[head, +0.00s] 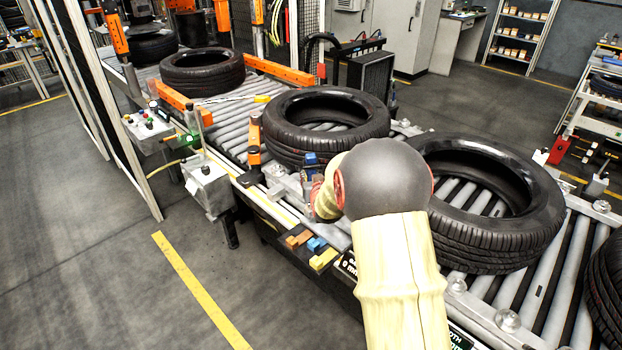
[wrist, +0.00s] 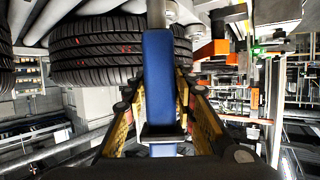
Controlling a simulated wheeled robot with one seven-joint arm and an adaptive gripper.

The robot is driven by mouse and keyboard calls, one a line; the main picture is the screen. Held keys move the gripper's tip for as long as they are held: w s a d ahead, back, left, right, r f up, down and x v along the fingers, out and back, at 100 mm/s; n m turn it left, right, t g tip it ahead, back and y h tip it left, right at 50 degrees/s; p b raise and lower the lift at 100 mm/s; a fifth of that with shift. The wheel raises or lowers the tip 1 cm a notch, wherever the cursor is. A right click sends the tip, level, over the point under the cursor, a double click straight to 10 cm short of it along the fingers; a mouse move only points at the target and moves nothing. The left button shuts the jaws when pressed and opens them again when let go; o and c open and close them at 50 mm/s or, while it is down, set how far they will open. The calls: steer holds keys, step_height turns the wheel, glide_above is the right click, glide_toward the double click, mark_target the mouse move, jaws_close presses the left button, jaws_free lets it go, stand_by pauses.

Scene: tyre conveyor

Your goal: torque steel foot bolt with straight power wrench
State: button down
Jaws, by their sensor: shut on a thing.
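The straight power wrench (wrist: 158,75) is a long blue bar with a grey metal end. In the wrist view my gripper (wrist: 163,100) is shut on it, with yellow-and-black fingers on both sides. The wrench's grey end reaches the top edge, near a metal cylindrical part; I cannot tell whether they touch. Steel brackets (head: 275,172) with round heads line the conveyor's near rail. I cannot tell which head is the steel foot bolt.
A tyre (head: 325,125) lies on the rollers behind the wrench, and another tyre (head: 490,200) lies to the right. An orange-and-black post (head: 254,140) stands at the left. Coloured blocks (head: 318,247) sit on the near ledge. A grey box (head: 207,188) stands beside the conveyor. The left floor is clear.

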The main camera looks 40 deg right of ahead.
mark_target(312, 162)
steer(key=shift+r+p, duration=1.4)
steer(key=shift+r, duration=2.15)
steer(key=shift+f, duration=0.1)
